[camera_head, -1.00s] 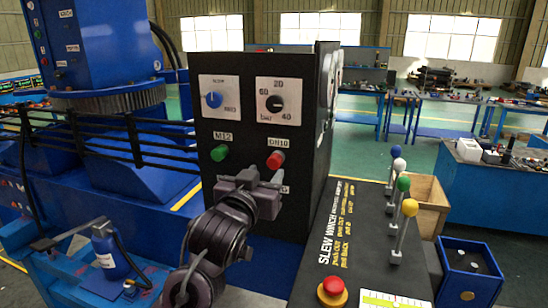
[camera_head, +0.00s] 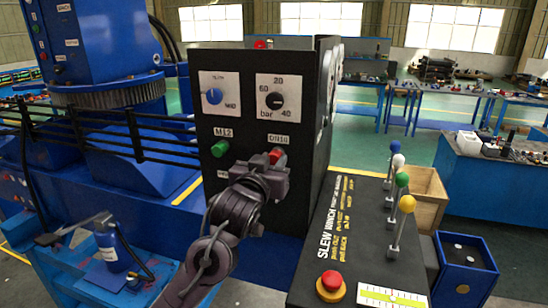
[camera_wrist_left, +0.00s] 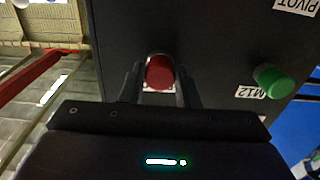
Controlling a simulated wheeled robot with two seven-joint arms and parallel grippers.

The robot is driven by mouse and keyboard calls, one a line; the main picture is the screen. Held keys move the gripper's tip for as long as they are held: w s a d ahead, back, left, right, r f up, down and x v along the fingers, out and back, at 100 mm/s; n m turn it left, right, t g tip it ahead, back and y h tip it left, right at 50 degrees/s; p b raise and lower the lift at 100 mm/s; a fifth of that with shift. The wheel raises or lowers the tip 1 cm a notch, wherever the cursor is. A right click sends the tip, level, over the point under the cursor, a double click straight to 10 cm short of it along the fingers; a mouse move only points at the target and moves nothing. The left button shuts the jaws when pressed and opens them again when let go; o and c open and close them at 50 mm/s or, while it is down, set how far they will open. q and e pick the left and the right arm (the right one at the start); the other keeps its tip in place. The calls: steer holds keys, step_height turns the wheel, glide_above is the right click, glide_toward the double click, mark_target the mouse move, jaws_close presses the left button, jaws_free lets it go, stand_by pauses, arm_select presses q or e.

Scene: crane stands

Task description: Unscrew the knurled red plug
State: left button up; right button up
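The red plug (camera_head: 276,154) sticks out of the black panel's front face, under a label reading DN10. My left gripper (camera_head: 273,162) is up at the plug, its arm coming from below. In the left wrist view the red plug (camera_wrist_left: 159,72) sits between the two fingers of the left gripper (camera_wrist_left: 159,85). A gap seems to show beside the plug on each side, so the fingers look open around it. The plug's knurling is too small to make out. My right gripper is not in view.
A green plug (camera_head: 219,149) labelled M12 sits left of the red one, also in the wrist view (camera_wrist_left: 273,80). Two dials (camera_head: 213,96) are above. A console (camera_head: 335,225) with several ball-topped levers and a red button (camera_head: 331,282) stands at right.

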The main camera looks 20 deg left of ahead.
arm_select(q)
steer(key=c, duration=0.3)
steer(key=shift+c, duration=0.2)
steer(key=shift+n+p, duration=0.6)
steer(key=shift+n, duration=0.6)
steer(key=n, duration=0.2)
steer(key=shift+f+n, duration=0.1)
steer(key=shift+n, duration=0.3)
steer(key=shift+s+n+p, duration=0.1)
steer(key=shift+n+p, duration=0.25)
steer(key=shift+n, duration=2.25)
